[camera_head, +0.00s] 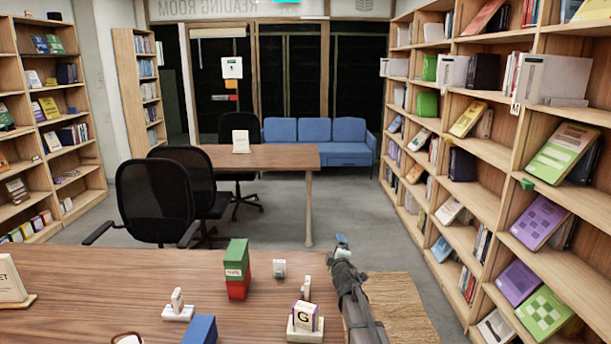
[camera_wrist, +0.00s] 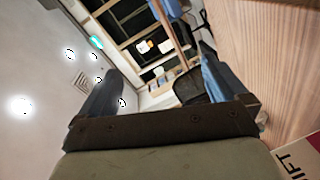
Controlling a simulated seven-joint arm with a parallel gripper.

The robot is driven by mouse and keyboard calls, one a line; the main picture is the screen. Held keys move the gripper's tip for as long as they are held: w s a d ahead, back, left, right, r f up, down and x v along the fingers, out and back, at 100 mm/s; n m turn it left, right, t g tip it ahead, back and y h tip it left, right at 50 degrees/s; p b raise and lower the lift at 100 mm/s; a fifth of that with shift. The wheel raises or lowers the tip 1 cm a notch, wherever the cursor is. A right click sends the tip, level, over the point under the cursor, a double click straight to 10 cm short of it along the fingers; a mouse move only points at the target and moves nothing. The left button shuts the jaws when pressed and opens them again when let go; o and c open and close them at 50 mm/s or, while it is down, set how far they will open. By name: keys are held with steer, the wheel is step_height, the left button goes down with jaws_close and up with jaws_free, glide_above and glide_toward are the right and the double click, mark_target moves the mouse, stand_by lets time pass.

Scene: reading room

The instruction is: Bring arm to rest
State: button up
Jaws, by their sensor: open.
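My arm reaches over the right end of the near wooden table (camera_head: 80,275) in the head view. My gripper (camera_head: 341,243) is at its far end, above the table's far edge and pointing away. In the wrist view my gripper (camera_wrist: 158,65) has its two fingers wide apart with nothing between them. That view is tilted and looks out to the ceiling, the windows and a chair. Wood grain (camera_wrist: 275,60) and part of a white and red item with lettering (camera_wrist: 298,160) fill its right side.
Bookshelves (camera_head: 500,150) line the right. Chairs (camera_head: 155,200) stand beyond the table.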

steer(key=s+d+f+m+g+h, duration=0.15)
steer(key=s+d+f, duration=0.3)
steer(key=f, duration=0.55)
steer(key=s+d+f+m+g+h, duration=0.1)
steer(key=s+d+f+m+g, duration=0.25)
steer(key=s+f, duration=0.4)
steer(key=s+d+f+m+g, duration=0.3)
steer(key=s+f+g, duration=0.3)
steer(key=s+f, duration=1.15)
steer(key=s+f+m+g, duration=0.1)
steer(key=s+f+g, duration=0.1)
steer(key=s+f, duration=0.35)
steer(key=s+a+f+g+y, duration=0.1)
steer(key=s+f+g, duration=0.1)
steer(key=s, duration=0.7)
steer(key=s+f+m+g, duration=0.1)
steer(key=s+f+g, duration=0.1)
steer(key=s+f, duration=0.35)
steer(key=s+a+r+m+g, duration=0.1)
steer(key=s+a+m+g, duration=0.1)
steer(key=s, duration=0.8)
steer(key=s+a+r+m+g, duration=0.1)
steer(key=s+a+m+g, duration=0.1)
steer(key=s, duration=0.9)
steer(key=shift+r+m+g+y, duration=0.35)
steer(key=shift+g+y, duration=0.1)
steer(key=shift+g, duration=0.45)
